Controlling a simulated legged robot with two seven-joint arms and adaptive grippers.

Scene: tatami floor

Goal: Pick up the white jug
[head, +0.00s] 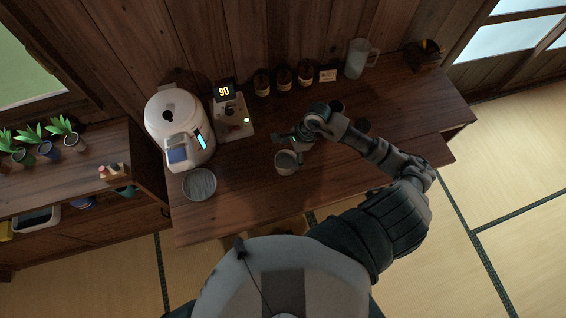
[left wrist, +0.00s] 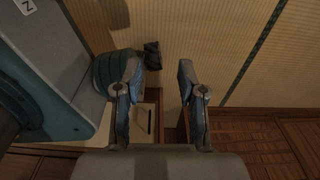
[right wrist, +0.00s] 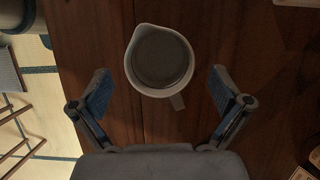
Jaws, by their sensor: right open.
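The white jug (head: 285,168) stands upright on the wooden counter, left of centre, near its front edge. In the right wrist view the jug (right wrist: 150,91) is seen from above, with a dark inside, a spout at upper left and its handle pointing down-right towards my gripper. My right gripper (head: 294,140) is beside it in the head view. In the right wrist view its fingers (right wrist: 160,78) are spread wide, with the jug ahead between them, apparently untouched. My left gripper (left wrist: 158,75) is open and empty above the floor; it does not show in the head view.
Several brown bottles (head: 284,78) and a frosted pitcher (head: 356,60) line the back.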

